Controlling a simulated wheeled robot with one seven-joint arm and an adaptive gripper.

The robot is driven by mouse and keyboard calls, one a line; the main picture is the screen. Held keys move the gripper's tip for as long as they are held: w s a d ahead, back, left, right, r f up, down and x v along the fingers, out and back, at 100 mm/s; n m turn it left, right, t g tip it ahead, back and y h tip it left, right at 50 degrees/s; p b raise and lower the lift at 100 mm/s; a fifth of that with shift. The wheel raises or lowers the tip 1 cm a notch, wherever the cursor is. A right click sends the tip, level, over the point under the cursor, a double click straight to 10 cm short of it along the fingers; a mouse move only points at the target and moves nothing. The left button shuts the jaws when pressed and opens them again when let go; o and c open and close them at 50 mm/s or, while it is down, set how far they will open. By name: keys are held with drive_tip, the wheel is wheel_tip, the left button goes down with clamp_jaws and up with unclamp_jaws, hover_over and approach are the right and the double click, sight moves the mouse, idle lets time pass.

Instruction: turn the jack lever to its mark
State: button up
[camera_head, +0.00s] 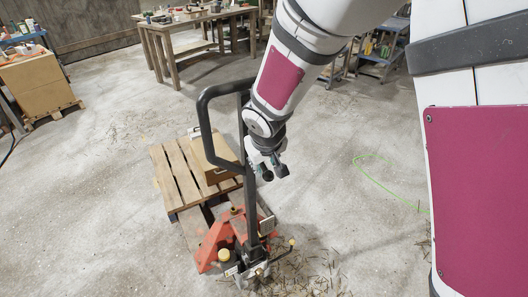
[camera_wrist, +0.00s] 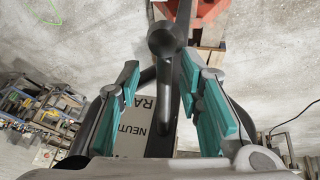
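The jack is a pallet jack with an orange-red body (camera_head: 222,238) and a tall black loop handle (camera_head: 204,115). In the wrist view a dark lever with a round end (camera_wrist: 165,40) shows between my gripper's fingers. Behind it is a pale label plate (camera_wrist: 134,132) with the partly hidden words "NEUT" and "RA". My gripper (camera_head: 274,173) is beside the handle's post in the head view. In the wrist view my gripper (camera_wrist: 162,85) is open, with teal pads on both sides of the lever and gaps visible. Which mark the lever points to I cannot tell.
A wooden pallet (camera_head: 172,178) with a cardboard box (camera_head: 218,172) lies by the jack. A workbench (camera_head: 180,26) stands at the back, a cart (camera_head: 378,58) at the back right. The handle's bars are close to my gripper. Floor at left is open.

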drive_tip(key=shift+s+a+r, duration=0.1)
drive_tip(key=shift+a, duration=0.05)
drive_tip(key=shift+s+r, duration=0.1)
drive_tip(key=shift+r, duration=0.2)
drive_tip(key=v, duration=1.1)
drive_tip(key=s+d+r+m, duration=0.2)
drive_tip(key=s+d+r, duration=0.25)
drive_tip(key=d, duration=0.45)
drive_tip(key=s+d+r+m, duration=0.1)
drive_tip(key=s+d+r, duration=0.1)
drive_tip(key=s+d, duration=0.3)
drive_tip(key=s+d+r+m, duration=0.2)
drive_tip(key=s+d, duration=0.3)
drive_tip(key=s, duration=0.6)
drive_tip(key=shift+d+r+m, duration=0.3)
drive_tip(key=shift+d+r, duration=0.1)
drive_tip(key=shift+r, duration=0.15)
